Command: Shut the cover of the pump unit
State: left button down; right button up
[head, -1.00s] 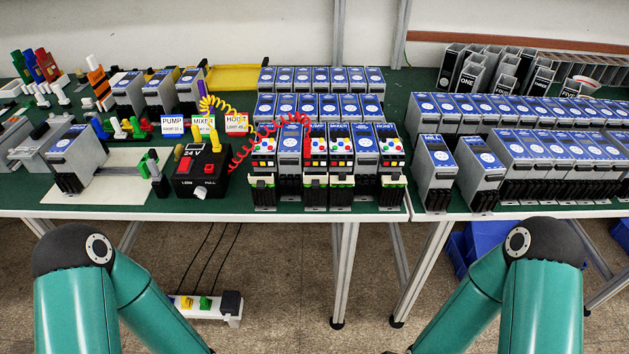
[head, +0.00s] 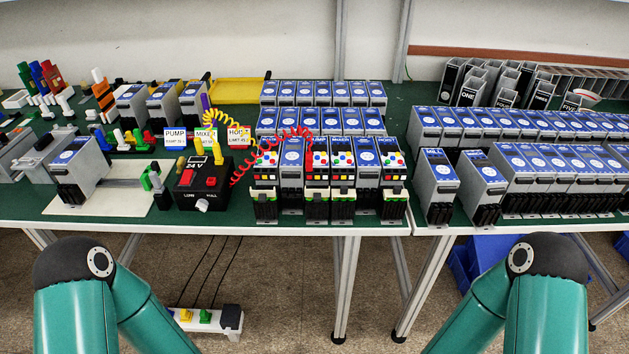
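A front row of units stands at the middle of the green-topped bench. A card reading PUMP (head: 175,138) stands behind the black 24 V box. Both my grippers are out of view; only my teal arm links show at the bottom corners.
The 24 V box (head: 203,184) has yellow and red coiled leads running to the units. A grey unit (head: 78,170) stands on a white board (head: 125,196) at left. Many blue-topped units (head: 540,165) fill the right bench. Bare green surface (head: 225,217) is scarce along the front.

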aim_at(317, 194)
jog(key=z, duration=1.15)
jog(key=k, duration=1.3)
jog(key=u, duration=1.1)
jog(key=i, duration=1.05)
jog(key=z, duration=0.05)
